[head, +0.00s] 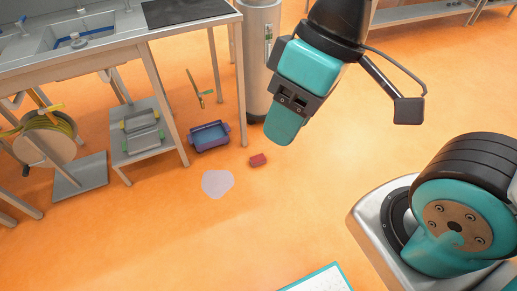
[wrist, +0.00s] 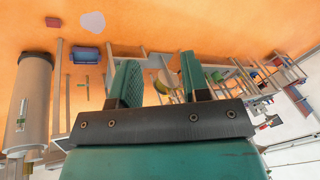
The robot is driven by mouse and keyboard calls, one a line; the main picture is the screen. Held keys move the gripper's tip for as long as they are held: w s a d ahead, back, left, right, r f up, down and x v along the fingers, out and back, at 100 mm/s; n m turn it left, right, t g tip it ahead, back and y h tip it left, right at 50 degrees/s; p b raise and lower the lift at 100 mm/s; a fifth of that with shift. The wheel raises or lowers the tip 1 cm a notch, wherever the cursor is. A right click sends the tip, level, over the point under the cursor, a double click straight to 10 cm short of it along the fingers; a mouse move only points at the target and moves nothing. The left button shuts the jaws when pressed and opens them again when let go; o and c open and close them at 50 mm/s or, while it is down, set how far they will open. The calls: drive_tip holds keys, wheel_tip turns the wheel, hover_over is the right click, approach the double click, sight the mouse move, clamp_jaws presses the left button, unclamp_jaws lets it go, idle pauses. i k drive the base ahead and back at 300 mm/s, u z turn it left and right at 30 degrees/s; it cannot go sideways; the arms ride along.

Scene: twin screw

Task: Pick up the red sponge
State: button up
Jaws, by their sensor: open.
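The red sponge (head: 258,160) is a small red block lying on the orange floor, right of a blue and purple tub. It also shows in the wrist view (wrist: 53,22) near the upper left. My gripper (head: 283,128) is teal and hangs above the floor, up and to the right of the sponge in the head view. In the wrist view its two fingers (wrist: 158,80) are spread apart with nothing between them. The sponge is well away from the fingers.
The blue tub (head: 209,136) stands on the floor beside a bench leg. A pale puddle-like patch (head: 217,183) lies left of the sponge. A grey cylinder (head: 262,60) stands behind. A steel bench (head: 130,35) with a lower shelf fills the left. Open floor lies in front.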

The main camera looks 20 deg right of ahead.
sight(257, 160)
drive_tip(key=z, duration=0.1)
drive_tip(key=i, duration=1.55)
drive_tip(key=u, duration=0.1)
